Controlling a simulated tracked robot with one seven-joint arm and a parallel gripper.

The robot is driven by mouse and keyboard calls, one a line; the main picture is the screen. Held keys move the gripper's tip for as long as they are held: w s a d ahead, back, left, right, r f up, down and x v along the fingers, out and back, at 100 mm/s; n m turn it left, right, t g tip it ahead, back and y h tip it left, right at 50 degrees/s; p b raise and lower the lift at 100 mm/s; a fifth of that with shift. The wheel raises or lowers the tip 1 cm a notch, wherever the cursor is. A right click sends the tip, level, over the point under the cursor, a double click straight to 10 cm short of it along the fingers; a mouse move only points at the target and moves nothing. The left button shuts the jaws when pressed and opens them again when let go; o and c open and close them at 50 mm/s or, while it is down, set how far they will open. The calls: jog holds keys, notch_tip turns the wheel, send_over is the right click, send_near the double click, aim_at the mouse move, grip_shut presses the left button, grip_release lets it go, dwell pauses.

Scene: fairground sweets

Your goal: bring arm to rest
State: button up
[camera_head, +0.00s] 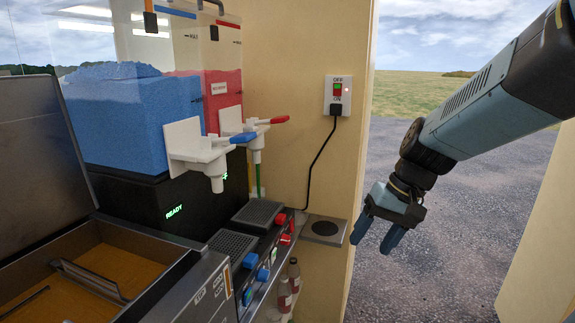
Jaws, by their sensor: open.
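My arm (480,105) reaches in from the upper right, bent downward at the wrist. My gripper (377,232) hangs at its end in front of the open doorway, with two blue fingers pointing down and left. The fingers are apart and nothing shows between them. My gripper is to the right of the small metal shelf with a round dark recess (326,229) and appears apart from it.
A slush machine with blue (118,120) and red (222,95) tanks stands left, its display reading READY. Drip trays (232,244), bottles (290,285) and an open metal box (150,240) are below. A corded wall switch (338,92) is behind.

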jog(key=s+d+r+t+h, duration=0.4)
jog(key=s+d+r+t, duration=0.1)
jog(key=s+d+r, duration=0.1)
jog(key=shift+v, duration=1.15)
